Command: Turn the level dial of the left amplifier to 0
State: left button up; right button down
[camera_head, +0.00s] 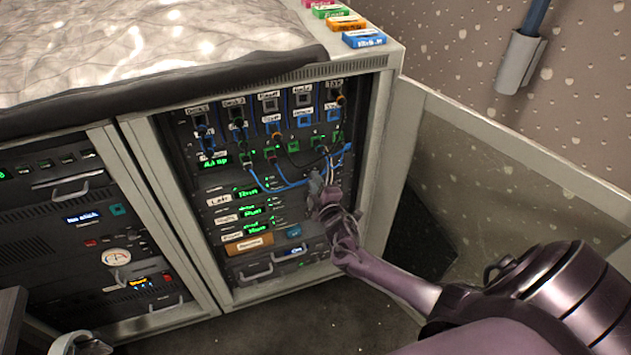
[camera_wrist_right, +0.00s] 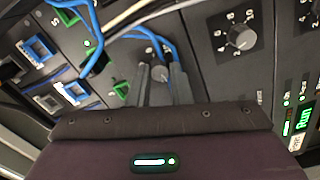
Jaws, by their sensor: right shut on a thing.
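The left amplifier, labelled "Left" (camera_head: 218,199), is the top row of the amplifier stack in the middle rack, with a green "Run" display. My right gripper (camera_head: 320,183) reaches the right end of that row and hides its dial in the head view. In the right wrist view my right gripper's two fingers (camera_wrist_right: 162,82) are shut on a small grey dial (camera_wrist_right: 160,73), one on each side. Its pointer and scale are mostly hidden, so its setting cannot be read. My left gripper is not in view.
A second dial (camera_wrist_right: 240,38) with a printed scale sits on the amplifier beside it. Blue cables (camera_head: 268,186) hang from the patch panel above the amplifiers, close to my right gripper. An open glass door (camera_head: 510,180) stands right of the rack.

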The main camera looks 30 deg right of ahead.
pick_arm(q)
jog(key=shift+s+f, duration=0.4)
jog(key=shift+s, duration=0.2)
pick_arm(e)
jog(key=n, duration=0.3)
jog(key=shift+f+n, duration=0.1)
jog(key=shift+n, duration=0.3)
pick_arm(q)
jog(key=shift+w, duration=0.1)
pick_arm(e)
jog(key=c, duration=1.5)
grip_release()
jog(key=shift+o, duration=1)
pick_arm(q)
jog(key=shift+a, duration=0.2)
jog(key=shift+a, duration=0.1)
